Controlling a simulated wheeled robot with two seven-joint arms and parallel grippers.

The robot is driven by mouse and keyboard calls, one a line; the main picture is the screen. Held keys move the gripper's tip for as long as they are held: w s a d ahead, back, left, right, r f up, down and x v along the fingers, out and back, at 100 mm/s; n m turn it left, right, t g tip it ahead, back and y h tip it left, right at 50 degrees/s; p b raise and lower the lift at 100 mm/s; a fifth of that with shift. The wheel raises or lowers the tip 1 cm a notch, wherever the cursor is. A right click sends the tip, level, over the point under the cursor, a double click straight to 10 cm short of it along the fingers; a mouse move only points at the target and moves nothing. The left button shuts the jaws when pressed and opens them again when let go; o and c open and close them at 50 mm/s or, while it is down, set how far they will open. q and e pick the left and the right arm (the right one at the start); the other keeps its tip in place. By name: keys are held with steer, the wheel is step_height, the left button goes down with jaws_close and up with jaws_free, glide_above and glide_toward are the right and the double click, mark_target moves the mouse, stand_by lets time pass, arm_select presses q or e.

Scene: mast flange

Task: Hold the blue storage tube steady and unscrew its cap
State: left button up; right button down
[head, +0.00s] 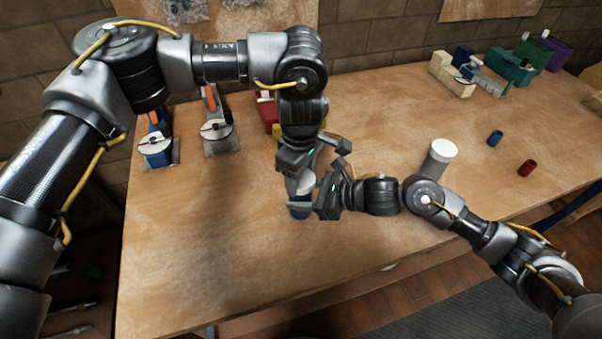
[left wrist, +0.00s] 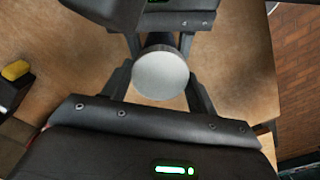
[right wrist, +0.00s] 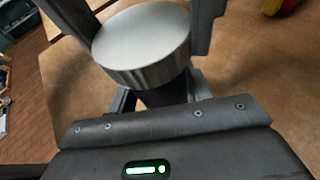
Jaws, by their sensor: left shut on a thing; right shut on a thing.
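The blue storage tube (head: 300,211) stands upright near the front middle of the table, mostly hidden by my grippers. Its pale round cap (head: 306,184) is on top and shows as a flat disc in the left wrist view (left wrist: 160,74) and with a ridged side in the right wrist view (right wrist: 143,42). My left gripper (head: 303,181) reaches down from behind and is shut on the cap. My right gripper (head: 313,203) comes in from the right, lower, and is shut on the tube's body just under the cap. The fingertip contacts are partly hidden.
A grey canister with a white top (head: 438,158) stands to the right. Clamp-like tools (head: 158,150) stand at the back left. The front left of the table is clear.

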arm_select(q)
steer(key=n, duration=0.7)
steer(key=shift+n, duration=0.4)
steer(key=n, duration=0.4)
steer(key=shift+n, duration=0.4)
steer(key=n, duration=1.4)
steer(key=shift+r, duration=0.1)
steer(key=shift+r, duration=0.2)
steer(key=shift+r, duration=0.9)
steer(key=shift+r, duration=0.1)
